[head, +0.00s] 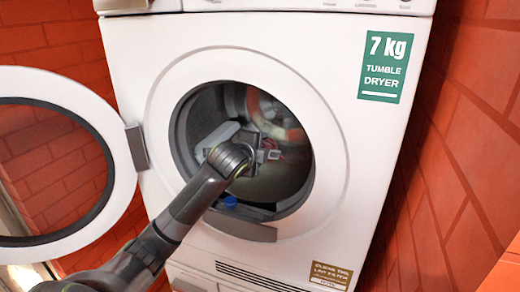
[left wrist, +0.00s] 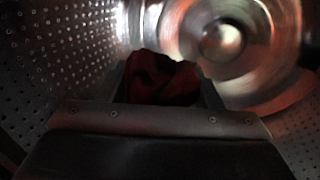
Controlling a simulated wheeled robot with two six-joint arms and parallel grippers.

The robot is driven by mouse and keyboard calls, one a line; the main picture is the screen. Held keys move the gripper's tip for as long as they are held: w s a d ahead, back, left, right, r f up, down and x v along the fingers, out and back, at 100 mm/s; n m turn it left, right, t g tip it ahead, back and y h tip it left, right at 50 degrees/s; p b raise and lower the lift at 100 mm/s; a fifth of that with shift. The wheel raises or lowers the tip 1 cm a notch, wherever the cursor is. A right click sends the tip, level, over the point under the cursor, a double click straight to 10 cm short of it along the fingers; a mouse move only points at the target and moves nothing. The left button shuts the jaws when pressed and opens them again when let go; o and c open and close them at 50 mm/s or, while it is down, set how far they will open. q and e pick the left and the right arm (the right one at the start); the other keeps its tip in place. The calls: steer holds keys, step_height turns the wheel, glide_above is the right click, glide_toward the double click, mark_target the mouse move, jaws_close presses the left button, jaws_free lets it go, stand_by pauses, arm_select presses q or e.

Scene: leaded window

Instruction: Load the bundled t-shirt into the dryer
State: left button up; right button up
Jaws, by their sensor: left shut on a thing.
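The white tumble dryer (head: 385,125) stands in front of me with its round door (head: 118,150) swung open to the left. My left arm reaches through the opening, and my left gripper (head: 268,155) is inside the drum (head: 290,185). In the left wrist view, the gripper (left wrist: 165,95) is shut on a dark red bundle, the t-shirt (left wrist: 160,78). The drum wall with its holes (left wrist: 80,60) surrounds it there. In the head view the bundle is mostly hidden by the gripper and arm. My right gripper is out of view.
The opening's rim (head: 325,150) lies close around my left arm. A small blue thing (head: 230,202) shows at the lower edge of the opening. A shiny round drum back (left wrist: 235,45) faces the gripper. Red brick walls (head: 465,130) stand on both sides.

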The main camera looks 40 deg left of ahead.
arm_select(q)
steer(key=o, duration=1.1)
steer(key=shift+s+d+r, duration=0.1)
steer(key=shift+s+r, duration=0.05)
steer(key=shift+o, duration=0.2)
steer(key=shift+s+d+r, duration=0.1)
steer(key=shift+s, duration=0.35)
steer(key=b+v, duration=0.8)
steer(key=v, duration=0.8)
steer(key=shift+s+b, duration=0.15)
steer(key=shift+b, duration=0.15)
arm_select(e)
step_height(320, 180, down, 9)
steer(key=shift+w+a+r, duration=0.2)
arm_select(q)
steer(key=shift+r, duration=0.1)
